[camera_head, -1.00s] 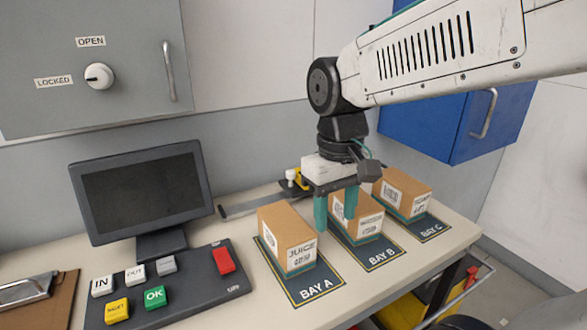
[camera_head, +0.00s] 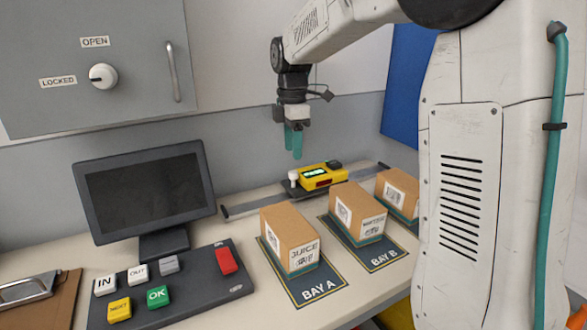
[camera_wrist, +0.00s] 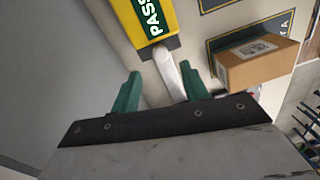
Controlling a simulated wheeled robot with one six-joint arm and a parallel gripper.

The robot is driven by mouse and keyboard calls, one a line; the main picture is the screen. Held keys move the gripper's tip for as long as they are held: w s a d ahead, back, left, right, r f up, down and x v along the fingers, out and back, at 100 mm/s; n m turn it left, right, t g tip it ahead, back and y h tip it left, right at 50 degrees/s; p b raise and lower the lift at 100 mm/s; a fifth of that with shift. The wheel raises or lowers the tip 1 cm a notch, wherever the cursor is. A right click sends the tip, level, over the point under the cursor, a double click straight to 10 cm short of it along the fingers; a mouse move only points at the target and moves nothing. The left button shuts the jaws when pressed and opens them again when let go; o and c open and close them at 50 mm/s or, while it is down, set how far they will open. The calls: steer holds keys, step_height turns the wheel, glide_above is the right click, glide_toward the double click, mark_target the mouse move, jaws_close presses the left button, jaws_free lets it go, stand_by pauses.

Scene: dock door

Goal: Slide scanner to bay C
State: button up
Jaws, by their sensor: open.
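The yellow scanner (camera_head: 324,177) sits on a dark rail (camera_head: 240,209) along the back of the bench, behind the bay A and bay B boxes. It has a white knob (camera_head: 293,176) at its left end. In the wrist view the scanner (camera_wrist: 148,20) has a green display reading "PASS", partly cut off. My gripper (camera_head: 293,156) has teal fingers, open and empty, above the knob. In the wrist view the white knob post (camera_wrist: 170,75) shows between the spread fingers. Bay C's label is hidden behind my arm; only part of its box (camera_head: 399,190) shows.
Boxes stand on the bay A mat (camera_head: 314,291) and the bay B mat (camera_head: 381,257), in front of the rail. A monitor (camera_head: 145,190) and a button panel (camera_head: 190,295) stand to the left.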

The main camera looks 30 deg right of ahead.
mark_target(293, 172)
steer(key=f, duration=0.6)
steer(key=shift+s+f, duration=0.2)
steer(key=shift+f, duration=0.1)
jaws_close()
steer(key=shift+d, duration=0.1)
